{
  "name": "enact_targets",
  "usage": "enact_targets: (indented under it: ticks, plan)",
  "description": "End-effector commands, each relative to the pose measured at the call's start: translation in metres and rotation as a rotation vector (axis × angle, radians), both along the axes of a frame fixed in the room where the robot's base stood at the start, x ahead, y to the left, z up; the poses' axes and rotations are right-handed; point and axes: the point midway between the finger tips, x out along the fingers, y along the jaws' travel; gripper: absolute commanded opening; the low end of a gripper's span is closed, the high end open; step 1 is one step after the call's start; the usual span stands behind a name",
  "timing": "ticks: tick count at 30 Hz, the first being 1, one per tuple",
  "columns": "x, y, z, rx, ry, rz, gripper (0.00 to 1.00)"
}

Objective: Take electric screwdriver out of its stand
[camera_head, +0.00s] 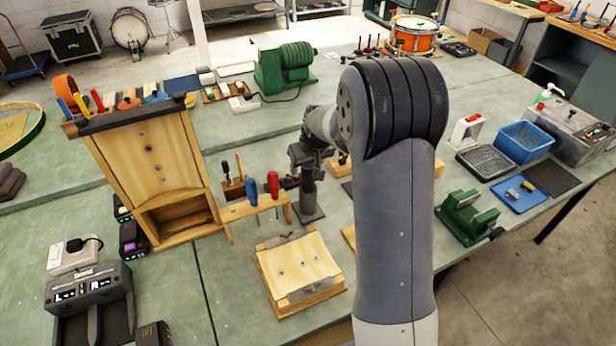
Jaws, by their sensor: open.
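A dark upright stand (308,208) with a flat square base stands on the green bench, just right of a small wooden tool rack. A dark grey upright body, which looks like the electric screwdriver (308,188), rises from it. My gripper (304,163) is open, right at the top of this body. The gripper and the screwdriver are both dark and overlap, so I cannot tell whether the fingers are around it, touching it or just in front of it. My arm comes down from the right and hides part of the bench behind.
The wooden rack (240,212) holds red and blue-handled screwdrivers close on the left. A wooden block with a metal edge (298,272) lies in front. A tall wooden cabinet (150,160) stands left, a green vise (466,216) right. Bare bench shows around the cabinet's front.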

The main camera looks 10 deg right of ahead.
Motion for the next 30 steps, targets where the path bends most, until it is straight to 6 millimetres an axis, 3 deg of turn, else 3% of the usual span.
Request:
enact_targets:
  ticks: [5,25,30]
  plan:
    - [0.0001,0.0,0.0002,0.0,-0.001,0.0,0.57]
    - [0.0001,-0.0001,0.0006,0.0,-0.001,0.0,0.02]
    - [0.0004,-0.0001,0.0014,0.0,-0.003,0.0,0.0]
